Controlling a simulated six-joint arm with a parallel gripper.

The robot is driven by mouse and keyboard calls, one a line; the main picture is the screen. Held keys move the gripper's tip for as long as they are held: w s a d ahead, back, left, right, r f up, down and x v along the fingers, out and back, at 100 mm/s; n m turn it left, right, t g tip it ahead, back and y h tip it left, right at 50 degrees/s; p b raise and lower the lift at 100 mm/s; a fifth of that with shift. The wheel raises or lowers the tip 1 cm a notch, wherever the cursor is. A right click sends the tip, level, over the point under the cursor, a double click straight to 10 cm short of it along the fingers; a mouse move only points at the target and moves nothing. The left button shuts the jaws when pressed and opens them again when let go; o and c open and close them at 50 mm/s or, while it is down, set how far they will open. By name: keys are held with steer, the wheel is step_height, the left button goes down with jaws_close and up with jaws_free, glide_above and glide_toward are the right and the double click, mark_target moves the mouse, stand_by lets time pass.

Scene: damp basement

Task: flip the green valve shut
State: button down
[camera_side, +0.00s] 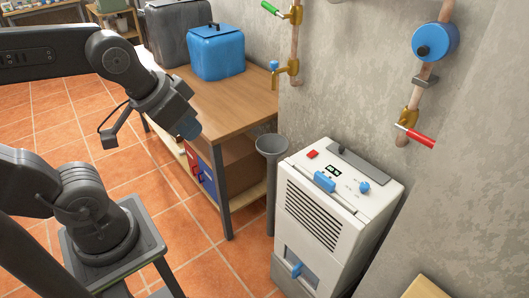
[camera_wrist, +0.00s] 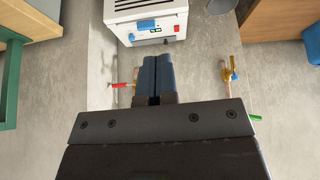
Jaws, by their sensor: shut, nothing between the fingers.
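The green valve handle (camera_side: 270,8) sticks out to the left from a brass body (camera_side: 295,14) on a copper wall pipe at the top of the side view, roughly crosswise to the pipe. In the wrist view the green handle (camera_wrist: 255,117) shows small at the right, partly cut off by my gripper's housing. My gripper (camera_side: 188,127) is over the wooden workbench, left of and below the valve, well apart from it. Its blue fingers (camera_wrist: 158,77) are shut together with nothing between them.
A blue-handled tap (camera_side: 275,66) is below the green valve. A red-handled valve (camera_side: 418,137) and blue round meter (camera_side: 435,42) are on the right pipe.

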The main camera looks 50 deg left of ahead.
step_height(320, 180, up, 18)
steer(key=n+t+y, duration=0.2)
steer(key=n+t, duration=0.4)
steer(key=n, duration=2.8)
glide_above(268, 6)
steer(key=s+d, duration=0.2)
steer(key=s, duration=1.1)
steer(key=x, duration=1.3)
steer(key=shift+s+f, duration=0.1)
steer(key=shift+f, duration=0.1)
